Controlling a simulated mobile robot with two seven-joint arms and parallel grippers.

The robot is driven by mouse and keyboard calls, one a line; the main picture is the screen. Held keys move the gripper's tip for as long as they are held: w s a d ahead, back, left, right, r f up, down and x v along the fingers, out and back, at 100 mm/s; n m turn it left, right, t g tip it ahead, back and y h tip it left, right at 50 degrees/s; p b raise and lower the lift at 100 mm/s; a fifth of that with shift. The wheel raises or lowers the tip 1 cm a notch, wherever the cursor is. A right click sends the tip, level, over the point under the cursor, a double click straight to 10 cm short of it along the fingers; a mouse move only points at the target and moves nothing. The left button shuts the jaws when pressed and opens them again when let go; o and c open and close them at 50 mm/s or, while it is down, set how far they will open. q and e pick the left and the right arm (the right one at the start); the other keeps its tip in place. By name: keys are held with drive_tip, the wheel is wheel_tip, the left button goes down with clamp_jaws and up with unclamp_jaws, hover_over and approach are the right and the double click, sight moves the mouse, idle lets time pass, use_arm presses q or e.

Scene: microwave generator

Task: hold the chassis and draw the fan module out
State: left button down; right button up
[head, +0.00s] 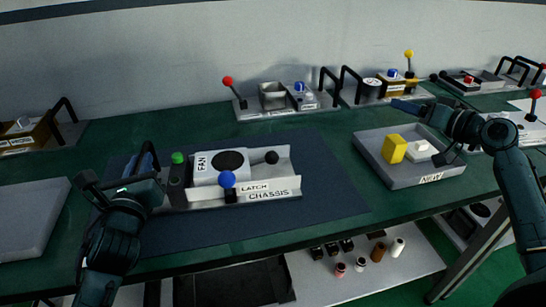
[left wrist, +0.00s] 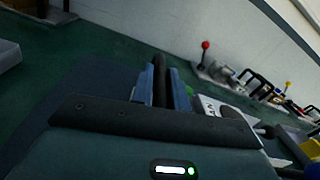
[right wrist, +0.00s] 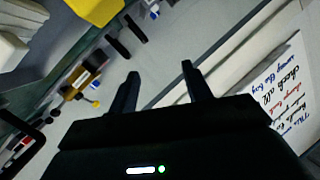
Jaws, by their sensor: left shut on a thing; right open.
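The chassis (head: 285,186) is a pale open tray on the dark mat, labelled CHASSIS. The white fan module (head: 206,176), marked FAN with a dark round grille, sits inside it. A black ball knob (head: 272,157) projects at its right. The blue-knobbed latch lever (head: 228,180) stands upright at the front wall. A dark block with a green knob (head: 178,158) is at the left end. My left gripper (head: 150,162) is shut on a black chassis handle (left wrist: 160,82) at that end. My right gripper (right wrist: 161,84) is open and empty, above the right tray.
A grey tray (head: 400,180) marked NEW holds a yellow block (head: 394,149) and a white block (head: 420,150). Several fixtures with coloured levers line the wall. Another tray (head: 30,225) lies at far left. The mat right of the chassis is clear.

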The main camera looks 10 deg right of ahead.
drive_tip(key=s+a+f+n+g+y, duration=0.1)
drive_tip(key=a+f+g+y, duration=0.15)
drive_tip(key=a, duration=0.35)
drive_tip(key=a+f+n+g+y, duration=0.1)
drive_tip(key=a+g+y, duration=0.15)
drive_tip(key=a, duration=0.35)
drive_tip(key=n+g+y, duration=0.2)
drive_tip(key=g+y, duration=0.2)
drive_tip(key=g, duration=0.1)
approach(273, 158)
drive_tip(key=shift+w+d+f, duration=0.15)
drive_tip(key=shift+d, duration=0.4)
drive_tip(key=shift+w+d+f, duration=0.15)
drive_tip(key=shift+w+d, duration=0.05)
drive_tip(key=shift+d, duration=0.35)
drive_tip(key=shift+a, duration=0.4)
drive_tip(key=x, duration=1.1)
drive_tip(key=shift+a+f, duration=0.1)
drive_tip(key=shift+a, duration=0.05)
drive_tip(key=shift+c, duration=0.2)
clamp_jaws()
